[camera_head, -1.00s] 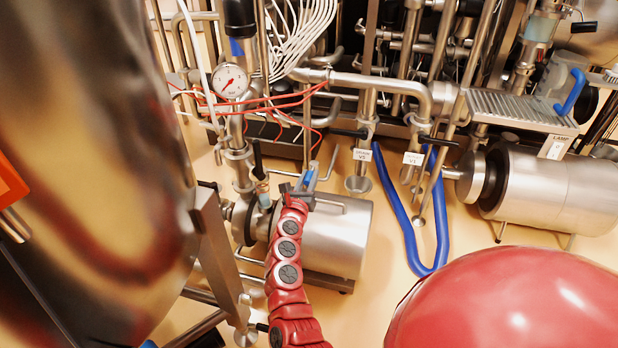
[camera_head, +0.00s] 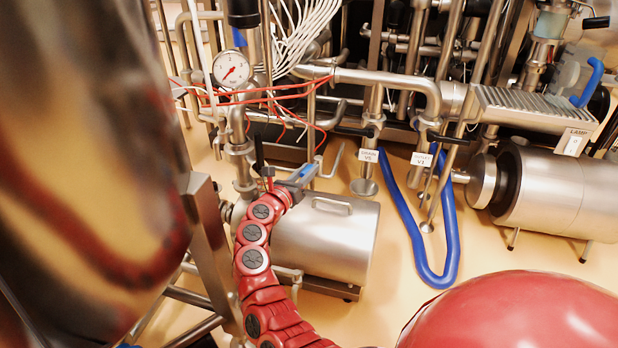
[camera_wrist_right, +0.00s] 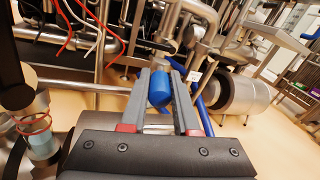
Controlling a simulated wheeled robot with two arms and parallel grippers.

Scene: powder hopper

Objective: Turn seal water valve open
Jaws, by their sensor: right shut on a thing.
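A small blue handle (camera_head: 303,172), which I take to be the seal water valve's, shows at the tip of my right arm, above the steel pump motor. My right gripper (camera_head: 299,180) is shut on this handle. In the right wrist view, the blue handle (camera_wrist_right: 160,88) sits between the two grey fingers of my right gripper (camera_wrist_right: 163,80). The handle tilts up to the right in the head view. The valve body under it is mostly hidden by the gripper and my red arm. My left gripper is in no view.
A steel motor housing (camera_head: 328,240) lies right beside my right arm. A pressure gauge (camera_head: 231,70) and thin red cables (camera_head: 275,98) are above. A blue hose (camera_head: 408,225) hangs to the right. A large red dome (camera_head: 510,315) fills the lower right. Bare floor shows between.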

